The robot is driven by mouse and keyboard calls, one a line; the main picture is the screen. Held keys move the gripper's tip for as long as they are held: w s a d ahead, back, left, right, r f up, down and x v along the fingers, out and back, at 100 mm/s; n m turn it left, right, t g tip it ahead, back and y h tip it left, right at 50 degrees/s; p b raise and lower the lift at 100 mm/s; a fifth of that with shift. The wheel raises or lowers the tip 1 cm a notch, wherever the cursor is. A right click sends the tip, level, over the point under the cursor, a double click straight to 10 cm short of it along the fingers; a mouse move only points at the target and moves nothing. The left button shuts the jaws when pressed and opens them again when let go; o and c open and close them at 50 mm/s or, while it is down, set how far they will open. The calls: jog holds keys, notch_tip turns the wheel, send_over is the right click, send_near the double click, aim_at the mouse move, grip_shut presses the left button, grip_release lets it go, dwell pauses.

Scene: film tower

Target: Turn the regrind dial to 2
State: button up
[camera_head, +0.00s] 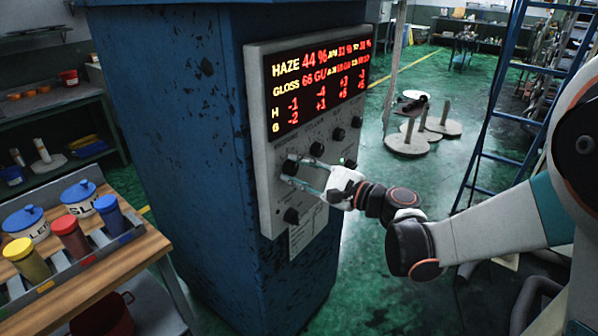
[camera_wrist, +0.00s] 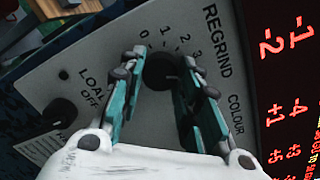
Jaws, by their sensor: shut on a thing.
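The regrind dial (camera_wrist: 158,72) is a round black knob on the grey control panel (camera_wrist: 110,70). In the wrist view a printed scale of 0, 1, 2 and 3 runs beside it, with the word REGRIND above the scale. My gripper (camera_wrist: 157,80) has its teal fingers on either side of the dial and is shut on it. In the head view the dial (camera_head: 290,167) is at the left of the panel's knobs, with the fingers around it. I cannot read which number the dial points to.
A lit red display (camera_head: 318,80) sits above the knobs, on a blue machine (camera_head: 180,120). Another knob (camera_wrist: 58,112), near the label LOAD OFF, is close to my gripper. A wooden bench (camera_head: 100,275) with jars stands left; a blue ladder (camera_head: 490,110) stands right.

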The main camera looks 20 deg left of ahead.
jog(key=n, duration=0.5)
jog(key=shift+n, duration=0.3)
jog(key=n, duration=0.5)
jog(key=shift+r+h, duration=0.1)
jog(key=shift+h, duration=0.3)
jog(key=shift+s+n, duration=0.1)
jog(key=shift+n, duration=0.2)
jog(key=o, duration=1.1)
jog(key=shift+c, duration=0.2)
jog(key=v, duration=1.2)
jog(key=shift+s, duration=0.15)
